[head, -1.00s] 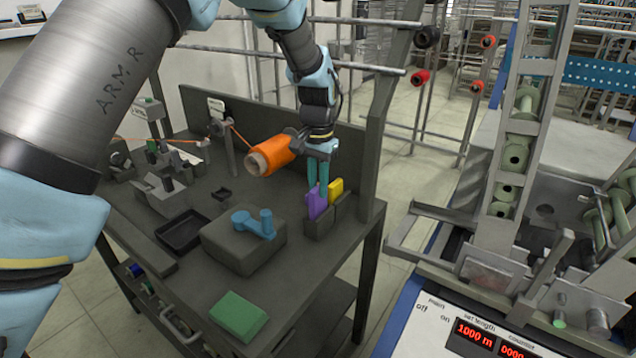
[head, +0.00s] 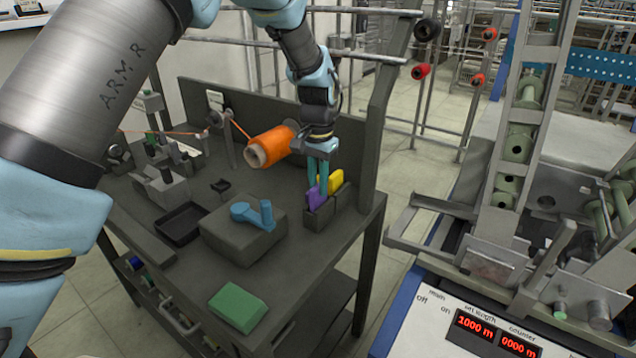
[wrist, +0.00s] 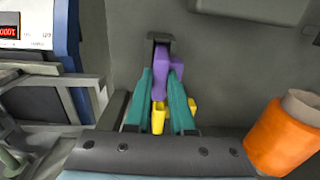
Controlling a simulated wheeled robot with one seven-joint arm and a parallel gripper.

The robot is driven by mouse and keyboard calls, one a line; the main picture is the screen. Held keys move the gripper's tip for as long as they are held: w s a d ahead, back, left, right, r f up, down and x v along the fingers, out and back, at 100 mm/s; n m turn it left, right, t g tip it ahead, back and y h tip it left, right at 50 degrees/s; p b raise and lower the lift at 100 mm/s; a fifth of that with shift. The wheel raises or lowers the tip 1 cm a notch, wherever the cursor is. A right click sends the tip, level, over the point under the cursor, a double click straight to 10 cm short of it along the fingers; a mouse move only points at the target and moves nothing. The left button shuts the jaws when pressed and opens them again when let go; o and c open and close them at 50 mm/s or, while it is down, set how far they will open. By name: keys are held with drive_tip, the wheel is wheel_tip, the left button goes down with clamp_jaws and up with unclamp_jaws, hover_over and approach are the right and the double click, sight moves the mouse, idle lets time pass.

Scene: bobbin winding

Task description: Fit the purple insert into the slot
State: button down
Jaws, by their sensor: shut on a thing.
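The purple insert (head: 317,198) is upright in the dark holder block (head: 319,219) at the table's right end, its lower part hidden by the block's wall. My gripper (head: 318,183) points down with its teal fingers shut on the insert's upper part. In the wrist view, the purple insert (wrist: 162,66) shows between the teal fingers (wrist: 162,95), with a dark opening (wrist: 159,38) at its far end. Whether it is fully seated, I cannot tell. A yellow insert (head: 337,179) stands just beside it in the same block.
An orange thread cone (head: 268,148) hangs close to the left of my gripper. A grey block with a blue part (head: 254,214), a black tray (head: 180,224) and a green block (head: 238,305) are on the table. A low back panel (head: 350,150) stands behind the holder.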

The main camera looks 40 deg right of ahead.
drive_tip(key=shift+f, duration=0.6)
drive_tip(key=c, duration=0.7)
unclamp_jaws()
wheel_tip(320, 180, up, 11)
drive_tip(key=b, duration=0.3)
drive_tip(key=w+a+f+n, duration=0.1)
drive_tip(key=w+a+n, duration=0.35)
drive_tip(key=a, duration=0.75)
drive_tip(key=w+a+n, duration=0.2)
drive_tip(key=w+a, duration=0.5)
drive_tip(key=a, duration=0.4)
drive_tip(key=s+a+f+n, duration=0.1)
drive_tip(key=s+a+n, duration=0.1)
drive_tip(key=a, duration=0.6)
drive_tip(key=s+a+f+n+t, duration=0.1)
drive_tip(key=s+a+n, duration=0.2)
drive_tip(key=a, duration=0.6)
drive_tip(key=s+a+f+n, duration=0.1)
drive_tip(key=s+a+n, duration=0.1)
drive_tip(key=a, duration=0.7)
drive_tip(key=shift+s+f+t, duration=0.15)
drive_tip(key=shift+s+t, duration=0.15)
